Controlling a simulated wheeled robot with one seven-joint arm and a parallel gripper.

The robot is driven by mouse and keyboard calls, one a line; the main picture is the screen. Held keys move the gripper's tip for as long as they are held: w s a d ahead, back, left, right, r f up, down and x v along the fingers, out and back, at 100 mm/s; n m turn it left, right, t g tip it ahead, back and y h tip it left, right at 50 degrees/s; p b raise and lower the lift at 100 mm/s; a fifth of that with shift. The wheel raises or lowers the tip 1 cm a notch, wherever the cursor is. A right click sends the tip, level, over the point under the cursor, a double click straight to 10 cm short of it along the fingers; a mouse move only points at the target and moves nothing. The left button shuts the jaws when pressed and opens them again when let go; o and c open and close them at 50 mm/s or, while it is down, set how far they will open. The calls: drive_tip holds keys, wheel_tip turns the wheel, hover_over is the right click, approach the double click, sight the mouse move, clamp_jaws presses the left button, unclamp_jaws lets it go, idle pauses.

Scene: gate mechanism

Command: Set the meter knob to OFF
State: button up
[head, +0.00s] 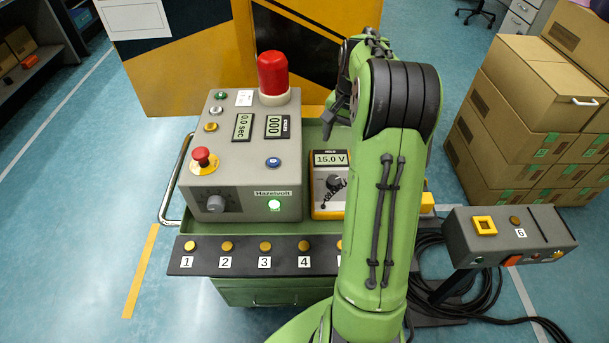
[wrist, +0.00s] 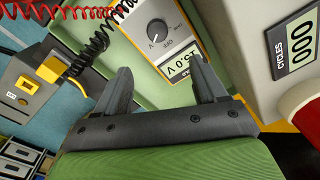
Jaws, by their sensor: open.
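The yellow-edged meter (head: 318,205) stands on the green cart, right of the large grey control box, and its display reads 15.0 V. Its round knob (head: 334,183) is dark with a light pointer mark. In the head view my gripper (head: 338,112) is above and behind the meter, partly hidden by my arm.
The grey box (head: 220,165) carries a red beacon (head: 273,75) and a red stop button (head: 202,157). A numbered button strip (head: 240,256) runs along the front. A grey side box (head: 500,238), black cables and stacked cartons (head: 530,110) are at the right. A coiled cord (wrist: 92,45) hangs near the left finger.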

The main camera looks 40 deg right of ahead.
sight(335, 179)
drive_tip(key=f+b, duration=0.1)
drive_tip(key=f, duration=0.4)
drive_tip(key=f+b, duration=0.2)
drive_tip(key=f, duration=0.3)
drive_tip(key=f+b, duration=0.2)
drive_tip(key=f, duration=0.3)
drive_tip(key=shift+w+a+f, duration=0.1)
drive_tip(key=shift+a, duration=0.15)
drive_tip(key=c, duration=1.1)
